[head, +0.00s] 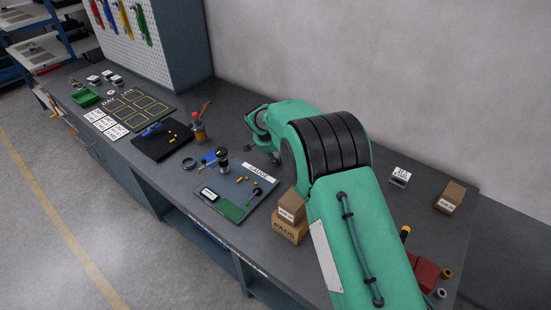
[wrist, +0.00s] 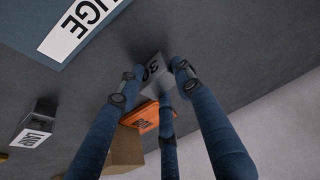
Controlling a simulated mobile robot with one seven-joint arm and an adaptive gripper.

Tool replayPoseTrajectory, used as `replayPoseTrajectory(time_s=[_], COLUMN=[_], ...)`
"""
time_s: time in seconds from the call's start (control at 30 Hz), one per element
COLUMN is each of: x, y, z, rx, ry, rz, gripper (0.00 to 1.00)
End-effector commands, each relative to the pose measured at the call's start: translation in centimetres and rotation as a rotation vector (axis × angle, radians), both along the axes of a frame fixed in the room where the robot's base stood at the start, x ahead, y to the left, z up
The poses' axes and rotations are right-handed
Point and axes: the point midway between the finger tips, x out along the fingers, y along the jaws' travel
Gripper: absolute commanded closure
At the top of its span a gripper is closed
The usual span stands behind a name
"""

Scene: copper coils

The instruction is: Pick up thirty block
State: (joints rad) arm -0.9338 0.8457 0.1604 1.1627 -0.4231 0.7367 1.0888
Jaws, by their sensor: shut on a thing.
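The thirty block (wrist: 152,67) is a grey block with dark digits reading 30, seen in the wrist view. My gripper (wrist: 156,84) has its blue-grey fingers shut on it, around its sides. An orange block (wrist: 148,120) with dark marks is just beyond one finger and partly hidden by it. In the head view my gripper (head: 263,157) is over the bench near the back wall, and I cannot make out the thirty block there. Whether the block touches the bench is unclear.
A gauge board (head: 228,209) lies in front of my gripper. Stacked cardboard boxes (head: 290,232) stand close to my arm. A small dark block with a white label (wrist: 36,128) shows in the wrist view.

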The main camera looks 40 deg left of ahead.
Motion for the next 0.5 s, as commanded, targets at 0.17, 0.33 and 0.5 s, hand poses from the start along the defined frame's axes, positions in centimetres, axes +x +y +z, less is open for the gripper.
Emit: replayPoseTrajectory(time_s=[0.17, 0.33, 0.5], x=[0.0, 0.0, 0.0], y=[-0.1, -0.1, 0.0], z=[0.1, 1.4, 3.6], rx=[-0.003, -0.001, -0.001], ry=[0.002, 0.0, 0.0], rz=[-0.001, 0.0, -0.001], gripper=[1.0, 1.0, 1.0])
